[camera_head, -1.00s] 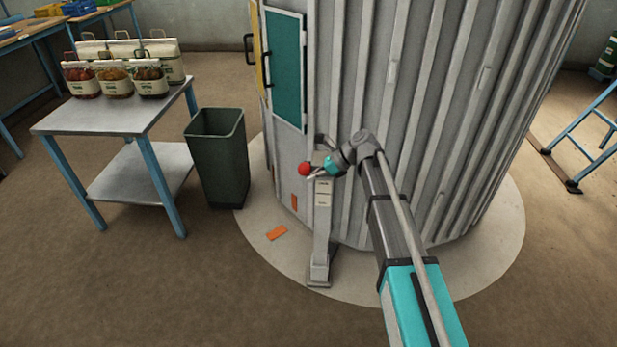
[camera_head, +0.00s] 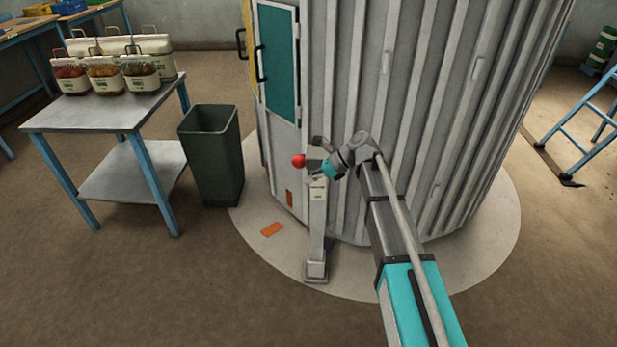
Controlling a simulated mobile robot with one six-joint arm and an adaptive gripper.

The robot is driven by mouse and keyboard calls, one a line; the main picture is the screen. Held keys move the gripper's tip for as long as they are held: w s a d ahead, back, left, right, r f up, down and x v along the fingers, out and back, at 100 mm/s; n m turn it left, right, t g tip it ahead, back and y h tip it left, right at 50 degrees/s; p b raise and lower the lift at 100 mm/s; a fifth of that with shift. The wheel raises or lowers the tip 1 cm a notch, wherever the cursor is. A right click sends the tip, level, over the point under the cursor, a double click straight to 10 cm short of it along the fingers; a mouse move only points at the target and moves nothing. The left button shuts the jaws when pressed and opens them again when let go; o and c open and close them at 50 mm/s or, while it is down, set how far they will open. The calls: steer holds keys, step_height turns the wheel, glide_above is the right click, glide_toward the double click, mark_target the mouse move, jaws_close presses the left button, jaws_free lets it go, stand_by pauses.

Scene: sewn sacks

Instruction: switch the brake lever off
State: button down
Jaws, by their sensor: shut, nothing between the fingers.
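The brake lever has a red ball knob (camera_head: 298,160) and sits at the top of a grey post (camera_head: 317,228) in front of the ribbed metal silo. Its arm is short and partly hidden, so its exact angle is hard to tell. My gripper (camera_head: 314,167), with a teal band behind it, is at the top of the post, just right of the red knob. The fingers look shut and empty. I cannot tell whether they touch the lever.
The ribbed silo (camera_head: 400,110) with a green door panel (camera_head: 277,62) stands behind the post. A dark green bin (camera_head: 212,155) and a metal table (camera_head: 105,112) with several labelled sacks stand left. An orange piece (camera_head: 271,229) lies on the pale round base.

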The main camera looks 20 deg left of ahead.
steer(key=w+d+r+p, duration=0.4)
steer(key=w+d, duration=0.1)
steer(key=d, duration=0.2)
steer(key=shift+w, duration=0.2)
steer(key=shift+d, duration=0.1)
stand_by(0.5)
steer(key=s+d+f+n+t+h, duration=0.1)
steer(key=s+d+f+n+h, duration=0.15)
steer(key=s+d+n, duration=0.55)
steer(key=s+d+f+n+t+h, duration=0.15)
steer(key=s+d+n+h, duration=0.35)
steer(key=d, duration=0.6)
steer(key=s+d+f+n+t+h, duration=0.1)
steer(key=s+d+f+n+h, duration=0.2)
steer(key=s+d, duration=0.6)
step_height(320, 180, up, 17)
steer(key=p, duration=1.7)
steer(key=shift+w+d+f+n, duration=0.15)
steer(key=shift+w+d+n, duration=0.15)
steer(key=shift+w+d, duration=0.1)
steer(key=shift+s+f+y, duration=0.1)
steer(key=shift+s+y, duration=0.15)
